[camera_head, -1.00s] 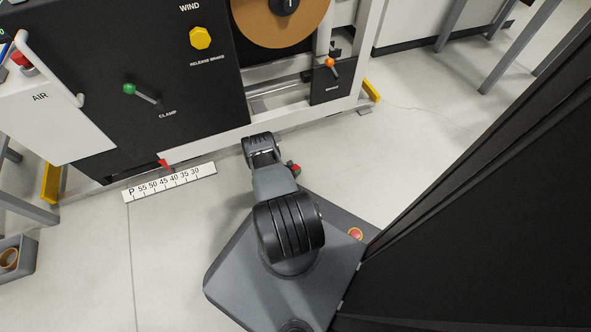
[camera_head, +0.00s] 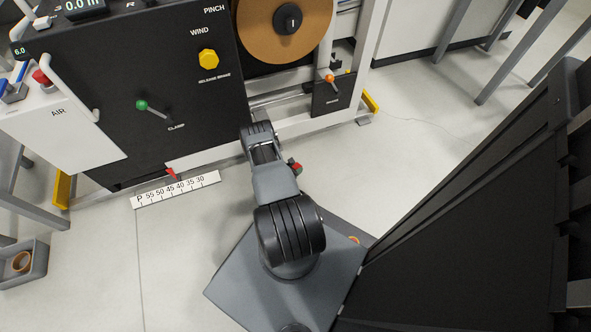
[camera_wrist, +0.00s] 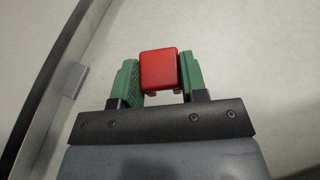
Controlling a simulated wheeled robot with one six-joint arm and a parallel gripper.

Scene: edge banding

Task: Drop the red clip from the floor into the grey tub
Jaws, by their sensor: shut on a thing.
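The red clip (camera_wrist: 159,70) is a small red block between the green fingers of my gripper (camera_wrist: 160,82) in the wrist view. My gripper is shut on it, with a finger against each side. In the head view the red clip (camera_head: 297,167) shows as a small red patch beside my arm, which hides most of the gripper. The grey tub (camera_head: 40,262) stands on the floor at the left edge of the head view, with an orange-brown ring inside. It is well to the left of my gripper and partly cut off by the frame.
A black machine (camera_head: 170,80) with a white frame stands ahead of my arm. A white scale strip (camera_head: 177,189) lies along its foot, near a red piece (camera_head: 171,173). Yellow feet (camera_head: 62,189) flank the machine. The pale floor between my base and the tub looks clear.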

